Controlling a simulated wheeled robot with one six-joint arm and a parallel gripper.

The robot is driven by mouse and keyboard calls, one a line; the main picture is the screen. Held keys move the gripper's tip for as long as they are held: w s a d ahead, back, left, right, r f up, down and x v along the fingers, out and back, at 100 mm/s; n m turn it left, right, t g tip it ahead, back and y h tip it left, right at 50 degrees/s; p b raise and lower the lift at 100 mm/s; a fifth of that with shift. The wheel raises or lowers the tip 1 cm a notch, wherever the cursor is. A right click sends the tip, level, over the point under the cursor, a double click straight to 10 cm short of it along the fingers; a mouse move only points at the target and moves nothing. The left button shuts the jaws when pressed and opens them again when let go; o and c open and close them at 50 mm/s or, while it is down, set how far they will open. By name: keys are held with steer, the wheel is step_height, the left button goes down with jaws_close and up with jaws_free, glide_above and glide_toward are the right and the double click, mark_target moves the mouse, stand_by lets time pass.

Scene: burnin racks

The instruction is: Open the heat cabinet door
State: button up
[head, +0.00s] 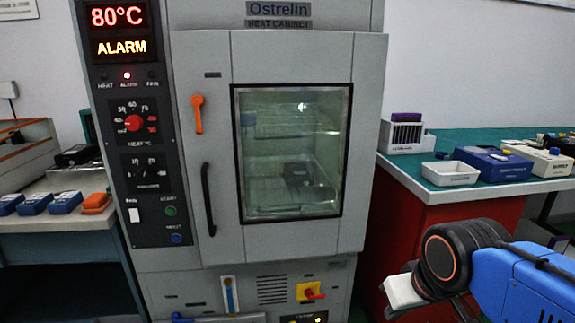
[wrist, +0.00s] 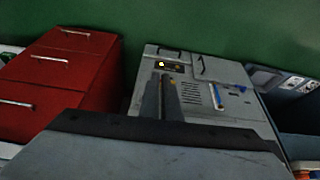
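The grey heat cabinet (head: 275,274) stands in the middle of the head view. Its door (head: 362,130), with a large glass window (head: 290,150), looks shut. A black upright bar handle (head: 208,200) is on the door's left side. Above it an orange lever (head: 197,113) points down. My blue arm enters at the lower right, and its end is well to the right of the handle, apart from the door. The wrist view shows the cabinet's lower part (wrist: 205,95) beyond the grey body of my gripper.
The control panel (head: 140,130) shows 80°C and ALARM. A green-topped bench (head: 455,146) with trays and boxes stands at right. A bench (head: 55,222) with blue devices stands at left. Red drawers (wrist: 60,75) show in the wrist view.

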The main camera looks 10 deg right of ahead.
steer(key=o, duration=0.5)
steer(key=shift+w+a+r, duration=0.1)
steer(key=shift+w+r, duration=0.05)
steer(key=shift+r, duration=0.05)
steer(key=shift+o, duration=0.2)
steer(key=w+a+r+n, duration=0.2)
steer(key=w+a+r, duration=0.4)
steer(key=w+r, duration=0.4)
steer(key=shift+a+r+y, duration=0.2)
steer(key=shift+r+y, duration=0.2)
steer(key=shift+r, duration=0.05)
step_height(320, 180, up, 15)
steer(key=n+g+y, duration=0.1)
steer(key=n+y, duration=0.1)
steer(key=n, duration=0.2)
glide_above(208, 199)
steer(key=s+d, duration=0.3)
steer(key=s, duration=0.2)
steer(key=x, duration=1.7)
steer(key=shift+d+f, duration=0.1)
steer(key=shift+d, duration=0.25)
jaws_close()
